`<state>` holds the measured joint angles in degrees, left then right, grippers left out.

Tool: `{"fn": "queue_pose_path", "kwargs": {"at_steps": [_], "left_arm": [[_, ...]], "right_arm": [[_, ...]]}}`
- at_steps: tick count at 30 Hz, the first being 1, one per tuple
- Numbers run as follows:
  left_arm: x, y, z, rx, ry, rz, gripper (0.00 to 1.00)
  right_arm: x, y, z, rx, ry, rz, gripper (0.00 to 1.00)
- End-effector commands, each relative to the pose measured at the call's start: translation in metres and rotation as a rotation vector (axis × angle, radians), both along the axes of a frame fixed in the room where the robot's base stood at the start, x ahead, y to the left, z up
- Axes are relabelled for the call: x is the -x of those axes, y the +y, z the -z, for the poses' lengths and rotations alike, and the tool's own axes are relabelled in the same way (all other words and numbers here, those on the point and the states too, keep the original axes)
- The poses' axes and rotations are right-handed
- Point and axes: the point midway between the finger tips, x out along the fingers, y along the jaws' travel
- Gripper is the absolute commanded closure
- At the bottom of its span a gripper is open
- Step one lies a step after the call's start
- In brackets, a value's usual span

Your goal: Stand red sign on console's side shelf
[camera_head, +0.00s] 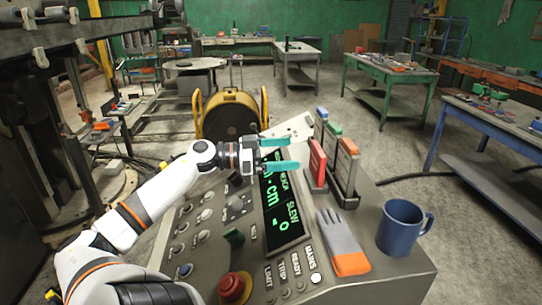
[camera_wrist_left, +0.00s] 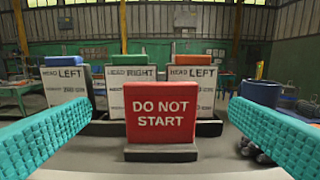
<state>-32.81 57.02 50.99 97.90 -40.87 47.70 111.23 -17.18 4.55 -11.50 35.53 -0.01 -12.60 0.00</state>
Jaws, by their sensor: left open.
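The red sign (camera_head: 317,162) reads DO NOT START in the left wrist view (camera_wrist_left: 161,113). It stands upright in a dark base, in front of a rack of cards. My left gripper (camera_head: 294,155) is open and empty. Its teal fingers point at the sign, one to each side in the wrist view, with the sign beyond the fingertips. The console (camera_head: 225,215) has knobs, a green-lit display and a red button. I cannot tell which surface is its side shelf. My right gripper is not in view.
A grey and orange glove (camera_head: 342,243) and a blue mug (camera_head: 402,228) occupy the console's right part. A yellow-framed reel (camera_head: 230,114) stands beyond the console.

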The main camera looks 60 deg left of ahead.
Motion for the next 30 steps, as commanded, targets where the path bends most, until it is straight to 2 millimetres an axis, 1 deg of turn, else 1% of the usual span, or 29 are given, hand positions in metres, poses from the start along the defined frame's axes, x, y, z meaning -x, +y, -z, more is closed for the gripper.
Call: {"fn": "queue_pose_path", "kwargs": {"at_steps": [1,3,7,10,13,19,23,30], "left_arm": [[0.008,0.004,0.002,0.001,0.002,-0.003,0.0],[0.016,0.009,0.002,0.001,0.002,-0.001,0.0],[0.025,0.013,0.0,0.0,0.002,0.001,0.0],[0.027,0.009,-0.009,-0.024,0.022,0.023,0.0],[0.026,0.003,-0.02,-0.071,0.084,0.046,0.0],[0.023,0.005,-0.026,-0.129,0.233,0.017,0.0],[0.014,0.003,-0.023,-0.136,0.268,0.003,0.0],[-0.021,-0.015,-0.011,-0.134,0.267,0.003,0.0]], "right_arm": [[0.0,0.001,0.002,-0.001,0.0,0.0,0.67],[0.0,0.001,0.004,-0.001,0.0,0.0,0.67],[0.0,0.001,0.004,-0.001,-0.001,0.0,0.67],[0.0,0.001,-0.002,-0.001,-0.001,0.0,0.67],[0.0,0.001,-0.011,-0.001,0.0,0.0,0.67],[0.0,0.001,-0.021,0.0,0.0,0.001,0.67],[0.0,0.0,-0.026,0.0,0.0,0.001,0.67],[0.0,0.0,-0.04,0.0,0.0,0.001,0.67]]}}
